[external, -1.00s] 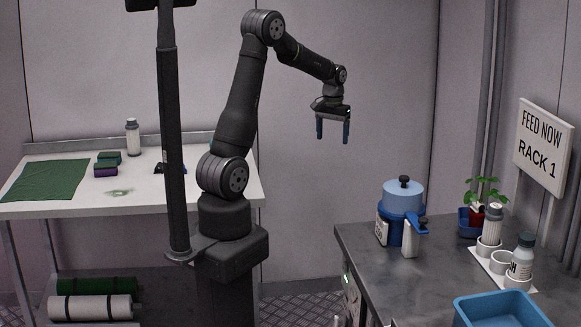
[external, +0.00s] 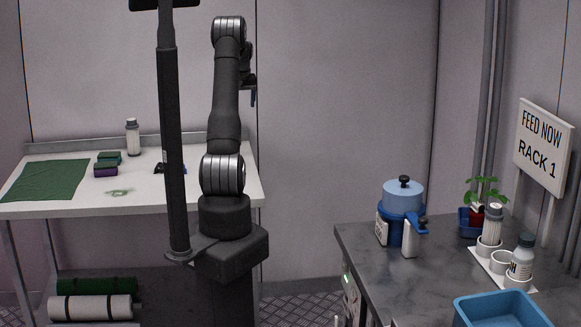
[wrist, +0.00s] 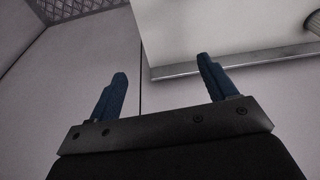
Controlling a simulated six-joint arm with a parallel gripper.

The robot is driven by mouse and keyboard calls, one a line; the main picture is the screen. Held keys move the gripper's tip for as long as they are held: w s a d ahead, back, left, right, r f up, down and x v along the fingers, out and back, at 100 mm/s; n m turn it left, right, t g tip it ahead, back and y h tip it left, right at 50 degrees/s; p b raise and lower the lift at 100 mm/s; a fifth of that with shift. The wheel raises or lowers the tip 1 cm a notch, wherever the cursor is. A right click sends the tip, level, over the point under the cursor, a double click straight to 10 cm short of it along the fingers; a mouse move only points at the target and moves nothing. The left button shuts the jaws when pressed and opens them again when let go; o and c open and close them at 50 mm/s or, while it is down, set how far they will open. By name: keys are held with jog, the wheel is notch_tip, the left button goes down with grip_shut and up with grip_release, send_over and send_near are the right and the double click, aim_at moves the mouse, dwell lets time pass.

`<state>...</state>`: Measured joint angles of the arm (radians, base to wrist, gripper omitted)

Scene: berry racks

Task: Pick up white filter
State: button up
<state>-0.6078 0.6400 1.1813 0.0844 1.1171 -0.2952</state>
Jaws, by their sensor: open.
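A white ribbed cylinder (external: 491,222) that looks like a filter stands upright in one cup of the white holder on the right bench. A pale bottle-like cylinder (external: 133,138) with a grey band stands at the back of the left table; I cannot tell if it is also a filter. My gripper (external: 253,98) is partly hidden behind my arm, high near the back wall and away from both. In the wrist view its blue fingers (wrist: 162,72) are spread and empty.
The left table (external: 215,190) carries a green cloth (external: 45,180) and small green and purple blocks. The right bench (external: 370,250) holds a blue-lidded device (external: 403,195), a plant, a labelled bottle (external: 522,258) and a blue tray (external: 500,300). A dark post stands beside my arm.

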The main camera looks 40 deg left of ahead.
jog(key=s+a+r+n+y, duration=0.1)
jog(key=s+a+n, duration=0.1)
jog(key=s+a, duration=0.5)
jog(key=s+a+r+n, duration=0.15)
jog(key=s+a, duration=0.25)
jog(key=a, duration=0.6)
jog(key=n+g+y, duration=0.1)
jog(key=n, duration=0.3)
send_near(148, 129)
jog(key=shift+m+y, duration=0.25)
jog(key=shift+y, duration=0.05)
jog(key=x, duration=0.4)
jog(key=w+d+x, duration=0.1)
jog(key=x, duration=0.1)
jog(key=shift+a+f, duration=0.1)
jog(key=shift+f, duration=0.15)
jog(key=shift+s+a+x, duration=0.1)
jog(key=shift+a+x, duration=0.15)
jog(key=shift+x, duration=1.2)
jog(key=shift+s+a+x, duration=0.15)
jog(key=shift+a+x, duration=0.05)
jog(key=shift+x, duration=1.25)
jog(key=shift+r, duration=0.2)
jog(key=c, duration=1.1)
jog(key=shift+r, duration=0.15)
